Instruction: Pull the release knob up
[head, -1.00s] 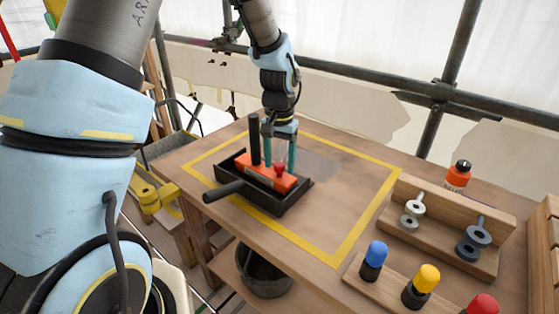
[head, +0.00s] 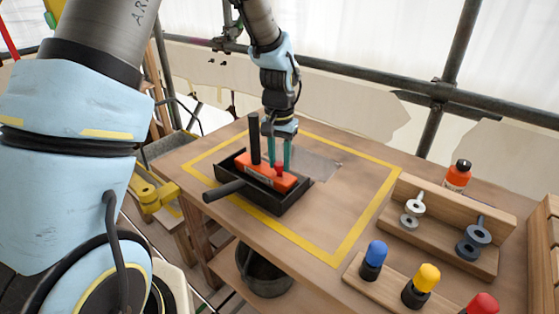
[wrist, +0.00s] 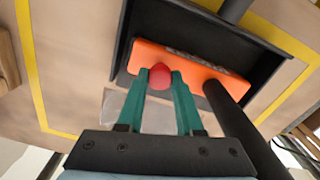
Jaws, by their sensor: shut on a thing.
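The red release knob (wrist: 160,76) stands at one end of the orange block (wrist: 205,68). In the head view the knob (head: 279,168) shows just below my fingertips. The orange block (head: 258,174) sits in a black tray (head: 290,200). My gripper (wrist: 160,78) has its two green fingers shut on the knob, one on each side. In the head view my gripper (head: 280,160) reaches down over the tray from behind. How far the knob is raised from the block cannot be told.
A black handle (head: 222,191) sticks out of the tray's front left. Wooden racks with washers and coloured pegs stand at the right.

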